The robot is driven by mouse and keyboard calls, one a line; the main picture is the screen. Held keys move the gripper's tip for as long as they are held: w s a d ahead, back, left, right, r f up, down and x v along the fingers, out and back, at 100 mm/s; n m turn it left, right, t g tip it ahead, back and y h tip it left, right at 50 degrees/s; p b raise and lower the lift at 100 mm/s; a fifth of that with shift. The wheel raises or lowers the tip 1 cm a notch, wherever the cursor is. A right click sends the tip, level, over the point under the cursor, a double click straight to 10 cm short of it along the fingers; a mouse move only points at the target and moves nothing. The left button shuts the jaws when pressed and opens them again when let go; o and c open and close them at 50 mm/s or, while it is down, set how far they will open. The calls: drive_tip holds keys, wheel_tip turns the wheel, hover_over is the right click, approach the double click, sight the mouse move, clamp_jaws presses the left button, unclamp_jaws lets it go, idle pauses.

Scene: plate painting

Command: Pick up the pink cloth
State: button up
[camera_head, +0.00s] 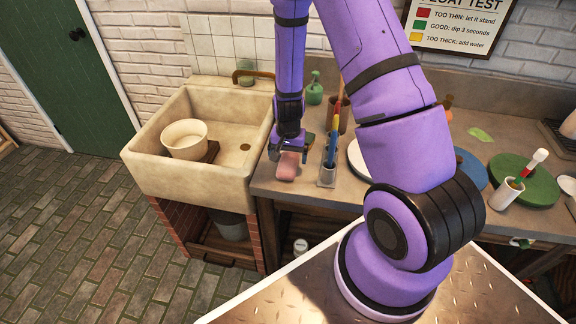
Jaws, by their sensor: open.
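The pink cloth (287,167) is a small folded or rolled bundle on the counter (264,184), near its left front corner beside the sink. My gripper (287,153) points down over the cloth, with its fingers at the cloth's far end. The gripper is open. Whether the fingers touch the cloth cannot be told from this view. The gripper partly covers the far end of the cloth.
A stone sink (150,165) holding a white bowl (185,137) stands left of the cloth. A grey holder (326,176) with upright tools is close on the right. A green bottle (314,92) stands behind. My arm hides part of the counter.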

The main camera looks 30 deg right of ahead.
sight(288, 162)
drive_tip(key=shift+f, duration=1.85)
drive_tip(key=c, duration=1)
drive_tip(key=shift+r, duration=0.1)
drive_tip(key=shift+r, duration=4.95)
